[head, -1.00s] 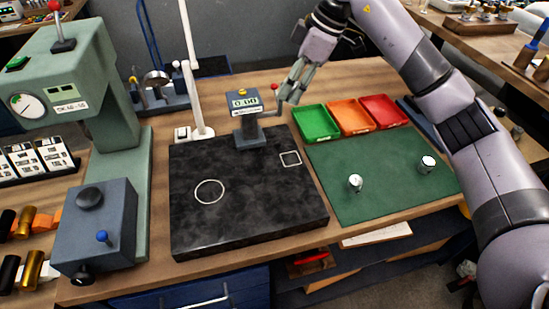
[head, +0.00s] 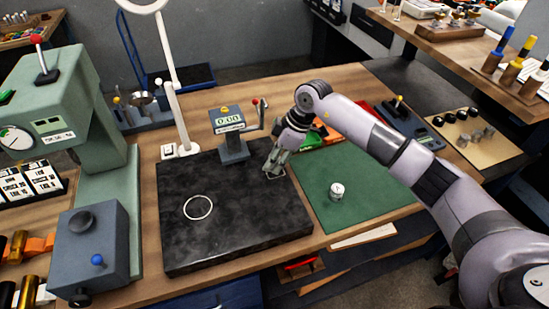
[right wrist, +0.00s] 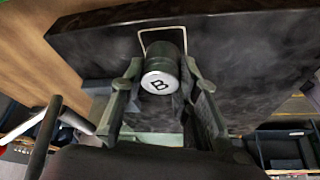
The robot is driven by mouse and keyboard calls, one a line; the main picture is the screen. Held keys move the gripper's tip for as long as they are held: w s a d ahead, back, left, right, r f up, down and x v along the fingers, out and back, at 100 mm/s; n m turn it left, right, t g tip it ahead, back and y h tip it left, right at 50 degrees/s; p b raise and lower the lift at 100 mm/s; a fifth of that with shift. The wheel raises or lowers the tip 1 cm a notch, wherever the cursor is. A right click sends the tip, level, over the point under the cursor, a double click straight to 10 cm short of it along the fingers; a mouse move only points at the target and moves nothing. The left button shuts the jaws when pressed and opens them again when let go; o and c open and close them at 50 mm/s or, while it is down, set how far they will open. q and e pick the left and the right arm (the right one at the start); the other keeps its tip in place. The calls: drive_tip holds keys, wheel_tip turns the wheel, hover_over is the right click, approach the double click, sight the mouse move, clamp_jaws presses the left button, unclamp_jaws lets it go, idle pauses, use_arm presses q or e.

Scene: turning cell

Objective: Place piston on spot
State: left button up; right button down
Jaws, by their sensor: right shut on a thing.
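My right gripper (head: 273,173) is low over the right part of the black plate (head: 235,235). In the right wrist view it is shut on a piston (right wrist: 160,82), a dark and silver cylinder with a "B" on its pale end. A white square outline (right wrist: 148,34) shows on the plate just beyond the piston and is partly covered by it. Whether the piston touches the plate, I cannot tell. A white circle outline (head: 198,207) on the plate's left is empty. Another light cylinder (head: 337,191) stands on the green mat (head: 312,185). My left gripper is not in view.
A gauge with a display (head: 230,121) stands behind the plate, beside a white lamp arm (head: 177,115). A green press (head: 100,120) stands at left. My right arm covers parts of the mat and coloured trays (head: 308,141).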

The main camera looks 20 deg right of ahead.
drive_tip(key=shift+f, duration=0.45)
drive_tip(key=shift+f, duration=0.2)
drive_tip(key=c, duration=1.2)
unclamp_jaws()
